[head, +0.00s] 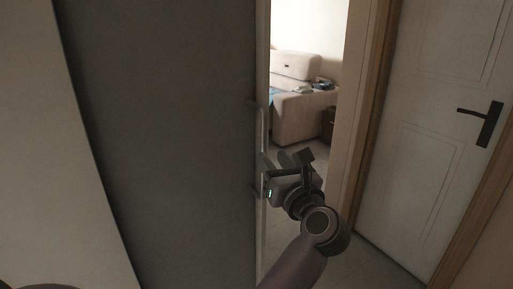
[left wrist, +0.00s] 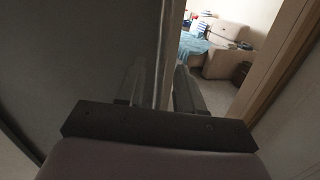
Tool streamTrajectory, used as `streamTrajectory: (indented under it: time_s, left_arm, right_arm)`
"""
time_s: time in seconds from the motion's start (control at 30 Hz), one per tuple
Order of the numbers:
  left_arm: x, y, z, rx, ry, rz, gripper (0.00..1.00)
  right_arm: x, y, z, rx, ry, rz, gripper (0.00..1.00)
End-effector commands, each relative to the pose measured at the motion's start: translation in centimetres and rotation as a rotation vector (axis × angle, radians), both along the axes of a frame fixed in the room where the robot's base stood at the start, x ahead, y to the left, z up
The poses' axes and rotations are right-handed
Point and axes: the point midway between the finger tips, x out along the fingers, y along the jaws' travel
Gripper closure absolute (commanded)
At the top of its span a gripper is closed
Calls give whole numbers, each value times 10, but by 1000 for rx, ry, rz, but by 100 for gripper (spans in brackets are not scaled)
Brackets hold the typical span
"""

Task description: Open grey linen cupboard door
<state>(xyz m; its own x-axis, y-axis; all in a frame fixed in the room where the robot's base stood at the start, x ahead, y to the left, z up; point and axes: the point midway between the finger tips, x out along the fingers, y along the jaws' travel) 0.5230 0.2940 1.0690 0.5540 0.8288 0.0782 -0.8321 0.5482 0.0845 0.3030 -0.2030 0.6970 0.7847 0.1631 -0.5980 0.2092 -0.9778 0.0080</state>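The grey linen cupboard door (head: 160,140) fills the left middle of the head view as a tall dark panel; it looks closed or nearly so. A slim vertical bar handle (head: 262,125) stands along its right edge. My left gripper (head: 275,162) is at the lower part of this handle. In the left wrist view its two fingers (left wrist: 160,85) are apart, with the pale upright bar or door edge (left wrist: 165,50) between them. I cannot tell whether either finger touches it. The grey door also shows in the left wrist view (left wrist: 80,50). My right gripper is not in view.
Right of the cupboard, a doorway with a wooden frame (head: 365,110) opens onto a room with a beige sofa (head: 300,115). A white door (head: 430,130) with a black handle (head: 485,122) is at the right. A pale wall panel (head: 50,180) is at the left.

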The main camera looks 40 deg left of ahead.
Motion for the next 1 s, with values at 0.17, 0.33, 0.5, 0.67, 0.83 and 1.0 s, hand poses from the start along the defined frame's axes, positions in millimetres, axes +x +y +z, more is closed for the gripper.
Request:
streamTrajectory:
  time_s: [0.17,0.33,0.5,0.67,0.83,1.0]
  left_arm:
    - [6,-1,1,-117,-27,-3,64]
    - [19,19,2,-116,-26,-1,64]
    - [33,41,1,-115,-25,-1,64]
    - [41,52,0,-115,-25,-3,64]
    - [43,55,-1,-117,-25,-3,64]
    - [43,55,-1,-117,-25,-3,70]
  right_arm:
    - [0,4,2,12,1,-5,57]
    - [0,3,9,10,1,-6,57]
    - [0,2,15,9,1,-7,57]
    - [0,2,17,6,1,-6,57]
    - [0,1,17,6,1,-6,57]
    - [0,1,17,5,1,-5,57]
